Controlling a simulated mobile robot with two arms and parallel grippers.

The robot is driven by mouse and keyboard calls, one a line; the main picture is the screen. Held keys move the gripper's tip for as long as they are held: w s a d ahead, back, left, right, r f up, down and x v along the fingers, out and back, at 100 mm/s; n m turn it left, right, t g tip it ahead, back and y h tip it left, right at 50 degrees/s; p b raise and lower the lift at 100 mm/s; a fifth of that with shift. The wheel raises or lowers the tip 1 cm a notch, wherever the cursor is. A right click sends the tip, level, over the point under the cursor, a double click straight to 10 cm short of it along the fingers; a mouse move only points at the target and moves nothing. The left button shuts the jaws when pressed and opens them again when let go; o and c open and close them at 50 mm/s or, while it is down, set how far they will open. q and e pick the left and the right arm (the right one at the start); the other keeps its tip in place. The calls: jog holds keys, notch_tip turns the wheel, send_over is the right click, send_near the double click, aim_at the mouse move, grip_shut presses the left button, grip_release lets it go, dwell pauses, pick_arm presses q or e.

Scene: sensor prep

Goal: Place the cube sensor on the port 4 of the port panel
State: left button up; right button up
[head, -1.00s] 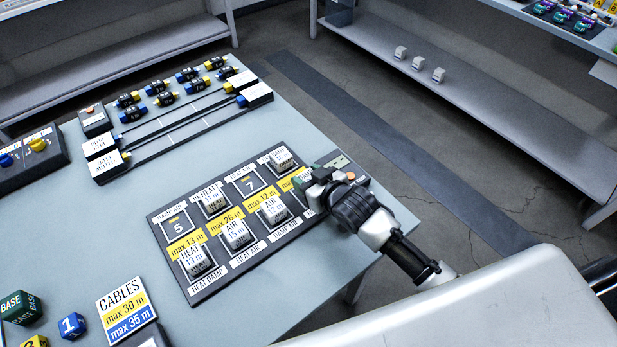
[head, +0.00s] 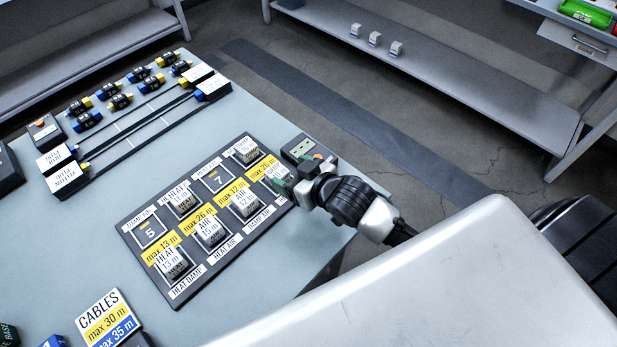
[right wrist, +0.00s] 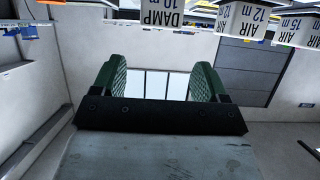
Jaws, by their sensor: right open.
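The black port panel (head: 205,272) lies on the table with two rows of ports. A white-topped cube sensor (head: 273,173) sits at the right end of its front row, partly hidden by my right gripper. In the right wrist view the cube marked DAMP 10 (right wrist: 165,14) appears upside down beyond the fingertips. My right gripper (head: 288,186) is beside this cube at the panel's right end. Its green fingers (right wrist: 158,80) are apart with nothing between them. My left gripper is not in view.
Other cubes marked HEAT (head: 174,264) and AIR (head: 211,232) sit in ports. Ports 5 (head: 150,232) and 7 (head: 217,179) are empty. A small dark device (head: 301,149) lies behind the gripper. A CABLES sign (head: 108,318) stands at the front left.

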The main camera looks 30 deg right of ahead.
jog(key=v, duration=0.5)
jog(key=shift+s+d+r, duration=0.1)
jog(key=shift+s+r, duration=0.1)
jog(key=shift+r, duration=0.05)
jog(key=shift+c, duration=0.2)
dwell(1.4)
